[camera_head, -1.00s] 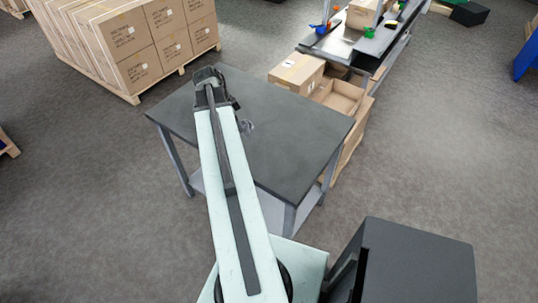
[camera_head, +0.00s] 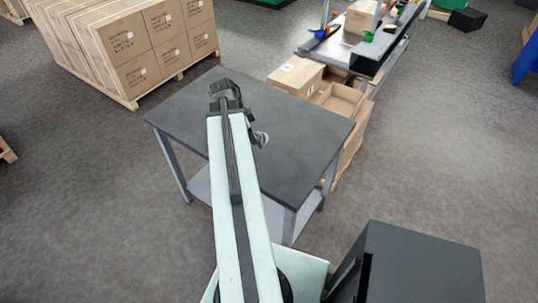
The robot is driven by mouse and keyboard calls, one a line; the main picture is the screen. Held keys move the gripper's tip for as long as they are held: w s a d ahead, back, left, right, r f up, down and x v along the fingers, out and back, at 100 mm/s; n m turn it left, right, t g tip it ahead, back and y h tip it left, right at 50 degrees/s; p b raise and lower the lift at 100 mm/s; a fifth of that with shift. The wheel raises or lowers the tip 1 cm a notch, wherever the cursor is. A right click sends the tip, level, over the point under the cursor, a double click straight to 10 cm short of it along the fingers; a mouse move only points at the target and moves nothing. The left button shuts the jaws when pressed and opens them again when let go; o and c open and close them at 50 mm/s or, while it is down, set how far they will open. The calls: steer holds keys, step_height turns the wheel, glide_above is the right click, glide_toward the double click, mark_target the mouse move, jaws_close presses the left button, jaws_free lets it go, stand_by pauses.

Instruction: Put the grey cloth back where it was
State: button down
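The grey cloth (camera_head: 261,139) is a small crumpled light-grey patch just right of my arm, over the dark tabletop (camera_head: 300,130). My gripper (camera_head: 254,131) shows only as a small dark piece beyond the arm's right edge, with the cloth at its tip. It appears shut on the cloth, which moves along with it. Most of the gripper is hidden behind my arm. I cannot tell whether the cloth touches the tabletop or hangs above it.
The table has a lower shelf (camera_head: 200,184) and is otherwise bare. Cardboard boxes (camera_head: 296,74) and an open carton (camera_head: 340,98) stand behind its right side. A workbench (camera_head: 345,48) with coloured items is beyond. Stacked boxes on a pallet (camera_head: 130,50) stand back left.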

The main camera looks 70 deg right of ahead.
steer(key=s+d+f+b, duration=0.1)
steer(key=s, duration=0.1)
steer(key=s+d+f+b, duration=0.2)
steer(key=shift+d, duration=0.3)
steer(key=shift+f+b, duration=0.5)
steer(key=shift+f, duration=0.05)
steer(key=c, duration=0.9)
jaws_free()
steer(key=shift+r, duration=0.1)
steer(key=p+v, duration=0.7)
steer(key=shift+w+a+r, duration=0.15)
steer(key=shift+r, duration=0.15)
